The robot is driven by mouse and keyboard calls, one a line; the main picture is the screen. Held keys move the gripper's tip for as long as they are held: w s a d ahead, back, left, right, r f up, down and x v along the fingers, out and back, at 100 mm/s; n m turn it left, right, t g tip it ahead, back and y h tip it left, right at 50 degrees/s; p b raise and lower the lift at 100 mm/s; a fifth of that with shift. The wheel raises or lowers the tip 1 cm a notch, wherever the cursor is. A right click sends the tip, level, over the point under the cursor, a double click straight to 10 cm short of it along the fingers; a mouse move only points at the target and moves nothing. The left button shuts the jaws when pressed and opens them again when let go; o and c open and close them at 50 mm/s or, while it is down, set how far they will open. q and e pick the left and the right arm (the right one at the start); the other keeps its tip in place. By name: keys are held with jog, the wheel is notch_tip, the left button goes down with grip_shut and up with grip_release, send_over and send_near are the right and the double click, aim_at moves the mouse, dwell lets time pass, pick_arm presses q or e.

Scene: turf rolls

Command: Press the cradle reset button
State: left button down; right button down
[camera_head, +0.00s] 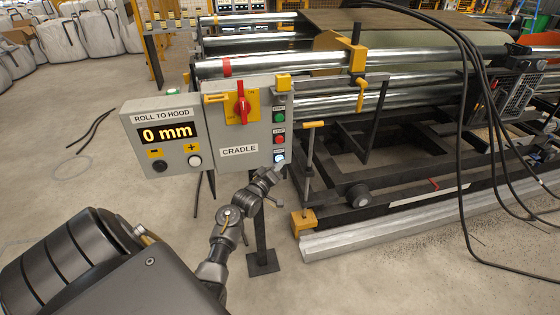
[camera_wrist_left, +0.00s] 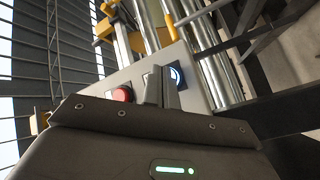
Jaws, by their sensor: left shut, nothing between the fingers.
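The cradle reset button (camera_head: 279,158) is the lowest of three buttons in a column on the grey CRADLE panel (camera_head: 238,151). It looks whitish and lit. In the left wrist view it shows as a bright blue-white ring (camera_wrist_left: 176,76) just beyond the fingertips, partly hidden by them. My left gripper (camera_head: 272,171) is shut and empty, its tips just below and in front of the button. In the wrist view my left gripper (camera_wrist_left: 162,82) points at the panel. I cannot tell whether the tips touch the button. My right gripper is not in view.
A green button (camera_head: 279,117) and a red button (camera_head: 279,139) sit above. A red rotary switch (camera_head: 242,103) is to their left. Steel rollers (camera_head: 260,66) and a black frame stand behind. Black cables (camera_head: 462,150) hang at right.

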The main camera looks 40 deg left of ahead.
pick_arm(q)
jog(key=shift+w+a, duration=0.2)
jog(key=shift+a, duration=0.05)
dwell(0.5)
jog(key=shift+s+d+p, duration=0.5)
jog(key=shift+d+p, duration=0.15)
jog(key=shift+d, duration=0.05)
jog(key=shift+d, duration=0.1)
jog(key=s+d+p, duration=0.1)
jog(key=d, duration=0.1)
jog(key=s+d+p, duration=0.2)
dwell(0.5)
jog(key=shift+w+a+m, duration=0.1)
jog(key=shift+m, duration=0.2)
dwell(0.4)
